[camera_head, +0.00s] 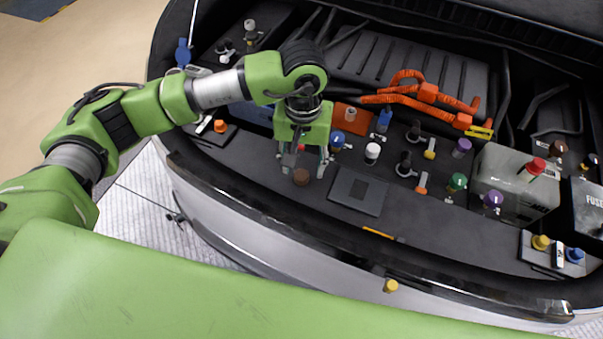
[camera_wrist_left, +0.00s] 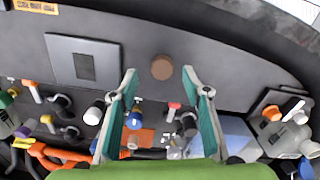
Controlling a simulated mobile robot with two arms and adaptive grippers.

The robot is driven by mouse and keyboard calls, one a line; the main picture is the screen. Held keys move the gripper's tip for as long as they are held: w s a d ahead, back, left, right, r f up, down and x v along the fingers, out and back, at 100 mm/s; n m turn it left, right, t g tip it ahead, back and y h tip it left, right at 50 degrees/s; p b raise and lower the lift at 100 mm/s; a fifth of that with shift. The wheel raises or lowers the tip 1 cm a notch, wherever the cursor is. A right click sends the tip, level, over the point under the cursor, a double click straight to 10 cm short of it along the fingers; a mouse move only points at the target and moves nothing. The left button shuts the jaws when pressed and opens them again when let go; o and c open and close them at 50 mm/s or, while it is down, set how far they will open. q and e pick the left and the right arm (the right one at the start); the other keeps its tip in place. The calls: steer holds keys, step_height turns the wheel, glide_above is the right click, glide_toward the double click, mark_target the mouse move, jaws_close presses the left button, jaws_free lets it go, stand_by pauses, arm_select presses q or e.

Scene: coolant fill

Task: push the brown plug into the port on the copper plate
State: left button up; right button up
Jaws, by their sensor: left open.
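The brown plug (camera_head: 301,177) shows as a round brown disc on the black front ledge of the engine bay. It also shows in the left wrist view (camera_wrist_left: 162,67), just past and between my fingertips. My left gripper (camera_head: 304,164) points down over it, open and empty, with its green-padded fingers (camera_wrist_left: 160,80) apart. I cannot tell whether the fingertips are level with the plug. The copper plate (camera_head: 344,127) lies behind and right of the gripper, with a pale cylindrical piece on it. It is partly hidden by the gripper, and I cannot make out its port. My right gripper is not in view.
A dark square plate (camera_head: 358,191) lies right of the plug. Several capped fittings stand behind, including a white one (camera_head: 372,153) and a blue one (camera_head: 337,140). Orange hoses (camera_head: 412,92) run further back. The ledge around the plug is clear.

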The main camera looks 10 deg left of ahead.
mark_target(302, 175)
arm_select(q)
steer(key=f+p, duration=0.1)
steer(key=f, duration=0.2)
steer(key=shift+a+f+p, duration=0.2)
steer(key=shift+p, duration=0.2)
steer(key=shift+f, duration=0.55)
steer(key=c, duration=0.9)
